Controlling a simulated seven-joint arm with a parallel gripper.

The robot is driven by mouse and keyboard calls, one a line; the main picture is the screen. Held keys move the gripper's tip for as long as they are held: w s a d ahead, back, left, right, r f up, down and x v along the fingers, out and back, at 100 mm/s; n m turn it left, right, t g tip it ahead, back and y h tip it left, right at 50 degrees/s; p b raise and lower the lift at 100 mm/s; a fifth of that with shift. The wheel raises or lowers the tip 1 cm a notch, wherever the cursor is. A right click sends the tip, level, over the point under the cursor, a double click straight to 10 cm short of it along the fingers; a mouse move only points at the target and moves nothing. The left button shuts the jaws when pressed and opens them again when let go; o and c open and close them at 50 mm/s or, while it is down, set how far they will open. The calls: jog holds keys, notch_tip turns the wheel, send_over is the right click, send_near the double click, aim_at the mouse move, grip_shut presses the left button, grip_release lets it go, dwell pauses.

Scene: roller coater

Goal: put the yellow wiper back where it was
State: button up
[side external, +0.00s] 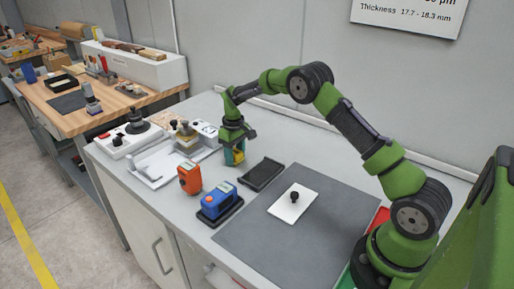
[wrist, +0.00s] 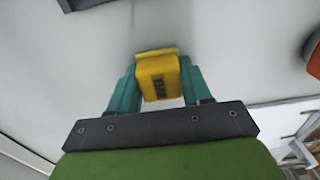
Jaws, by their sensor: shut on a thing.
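The yellow wiper (wrist: 160,76) is between the teal fingers of my gripper (wrist: 158,88) in the wrist view, with dark print on its face. My gripper (side external: 234,155) is shut on it. In the side view my gripper is over the light counter, behind the orange device and left of an empty black tray (side external: 261,175). Only a little yellow shows there, as the fingers hide most of the wiper. I cannot tell whether the wiper touches the counter. A blue block (side external: 218,200) sits in a similar black tray nearer the front edge.
An orange device (side external: 189,179) stands upright near the front edge. The white coater (side external: 152,168) with its metal parts is to the left. A white plate with a black knob (side external: 291,207) lies on the grey mat (side external: 262,235).

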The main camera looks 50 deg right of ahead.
jog(key=shift+f, duration=0.15)
jog(key=o, duration=1)
